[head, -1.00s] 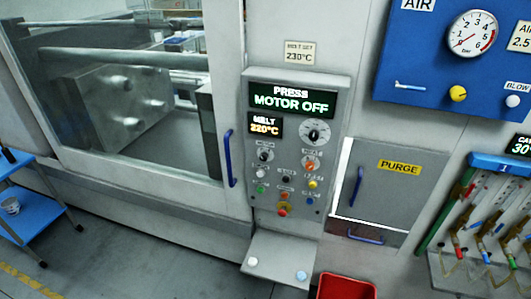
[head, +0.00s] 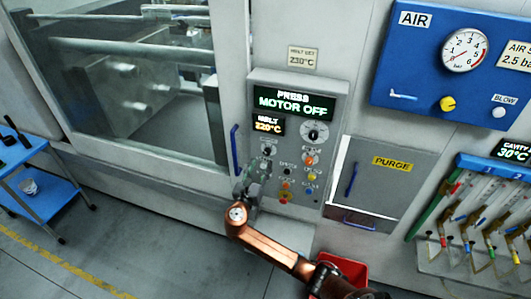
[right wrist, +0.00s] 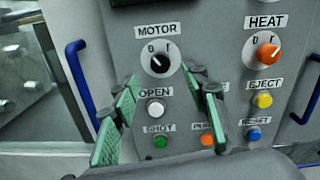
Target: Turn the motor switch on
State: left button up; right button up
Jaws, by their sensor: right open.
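The motor switch (right wrist: 160,62) is a round black knob under the label MOTOR, marked 0 and I, in the right wrist view. The press display (head: 292,103) reads MOTOR OFF. My right gripper (right wrist: 161,79) is open, with its green-padded fingers on either side below the knob in the picture, and nothing is between them. In the head view my right gripper (head: 250,186) is in front of the lower left of the control panel (head: 326,170). Whether a finger touches the panel I cannot tell. My left gripper is not in view.
The orange heat knob (right wrist: 267,51) is right of the motor switch. The white open button (right wrist: 155,112) and green shot button (right wrist: 160,141) lie below it. Blue handles (right wrist: 80,88) flank the panel. A red bin (head: 345,268) stands on the floor below.

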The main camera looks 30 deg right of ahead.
aim_at(267, 153)
jog(key=p+x, duration=0.1)
jog(key=x, duration=0.5)
jog(key=shift+w+d, duration=0.1)
jog(key=shift+w+d+f, duration=0.1)
jog(key=shift+w+d, duration=0.2)
jog(key=shift+d, duration=0.1)
grip_shut()
